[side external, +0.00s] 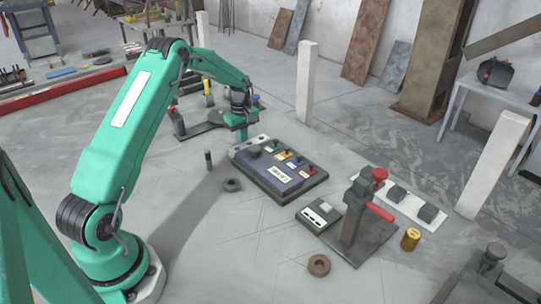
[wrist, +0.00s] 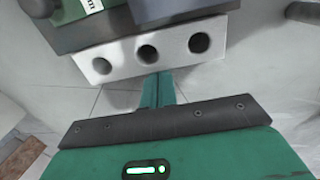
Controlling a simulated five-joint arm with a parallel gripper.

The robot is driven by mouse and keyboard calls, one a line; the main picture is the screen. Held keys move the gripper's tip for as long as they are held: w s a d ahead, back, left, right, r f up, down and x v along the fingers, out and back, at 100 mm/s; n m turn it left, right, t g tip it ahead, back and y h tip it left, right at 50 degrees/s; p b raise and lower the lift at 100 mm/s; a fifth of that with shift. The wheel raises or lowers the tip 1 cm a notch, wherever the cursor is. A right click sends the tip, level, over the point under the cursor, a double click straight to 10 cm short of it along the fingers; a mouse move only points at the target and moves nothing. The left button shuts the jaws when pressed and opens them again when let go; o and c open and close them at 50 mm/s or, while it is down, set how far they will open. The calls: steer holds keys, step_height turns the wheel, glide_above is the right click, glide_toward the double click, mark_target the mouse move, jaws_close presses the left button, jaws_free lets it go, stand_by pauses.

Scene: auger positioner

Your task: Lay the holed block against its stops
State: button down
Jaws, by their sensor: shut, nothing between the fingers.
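The holed block is a pale bar with a row of three dark round holes. In the wrist view the holed block (wrist: 122,61) lies across the upper middle, next to dark blue-grey bodies. In the side external view the holed block (side external: 239,149) is small, at the far-left edge of the dark control panel (side external: 262,178). My gripper (side external: 242,136) is low beside the block's far side. In the wrist view my gripper (wrist: 158,77) is shut and empty, its green fingertips right at the block's near edge. I cannot tell if they touch. I cannot make out the stops clearly.
A dark ring (side external: 232,185) and a short dark post (side external: 208,160) stand left of the panel. A red-handled fixture (side external: 362,205), a small box (side external: 318,214) and a yellow cylinder (side external: 410,239) are to the right. Another ring (side external: 319,265) lies in front. The front floor is mostly clear.

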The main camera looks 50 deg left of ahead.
mark_target(237, 142)
steer(key=a, duration=0.3)
steer(key=shift+a, duration=0.4)
step_height(237, 142, up, 10)
steer(key=shift+r, duration=0.15)
